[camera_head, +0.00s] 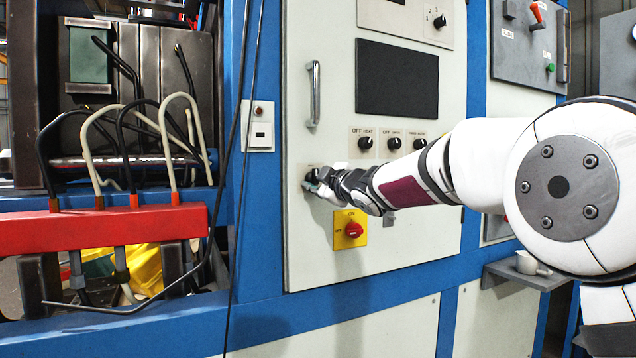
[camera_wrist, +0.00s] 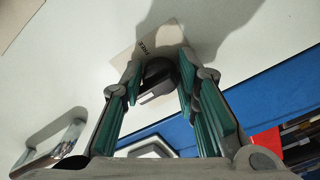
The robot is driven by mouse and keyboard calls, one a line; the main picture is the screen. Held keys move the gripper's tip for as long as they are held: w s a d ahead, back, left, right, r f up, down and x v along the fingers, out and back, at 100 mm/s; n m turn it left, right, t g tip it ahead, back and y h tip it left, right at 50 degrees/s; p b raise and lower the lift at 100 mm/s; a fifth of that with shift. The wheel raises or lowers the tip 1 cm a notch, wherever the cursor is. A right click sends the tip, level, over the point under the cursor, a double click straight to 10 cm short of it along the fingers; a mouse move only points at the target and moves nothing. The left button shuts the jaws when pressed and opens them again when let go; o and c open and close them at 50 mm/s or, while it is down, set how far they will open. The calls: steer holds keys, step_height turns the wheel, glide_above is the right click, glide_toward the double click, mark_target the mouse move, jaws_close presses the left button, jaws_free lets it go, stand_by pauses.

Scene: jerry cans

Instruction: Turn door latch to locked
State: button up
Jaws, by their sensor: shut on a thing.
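The door latch is a small black knob (camera_wrist: 158,72) on a pale label plate (camera_wrist: 150,40) on which the word FREE can be read. In the head view the latch (camera_head: 310,177) sits at the lower left of the pale cabinet door (camera_head: 330,258), partly covered by my gripper (camera_head: 320,186). In the wrist view my gripper (camera_wrist: 158,82) has its green-padded fingers on either side of the knob, shut on it. The rest of the plate's wording is hidden, so the latch's exact setting is hard to read.
A metal door handle (camera_head: 315,95) stands out above the latch. A red rotary switch (camera_head: 354,230) on a yellow plate is just below right. Several black knobs (camera_head: 365,143) are to the upper right. A red manifold with hoses (camera_head: 110,228) is at left.

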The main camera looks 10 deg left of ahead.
steer(key=shift+s+a+r, duration=0.25)
steer(key=shift+a+r, duration=0.05)
steer(key=shift+a, duration=0.15)
steer(key=o, duration=1.1)
steer(key=shift+o, duration=0.2)
steer(key=shift+d+f, duration=0.1)
steer(key=v, duration=1.2)
steer(key=shift+w, duration=0.1)
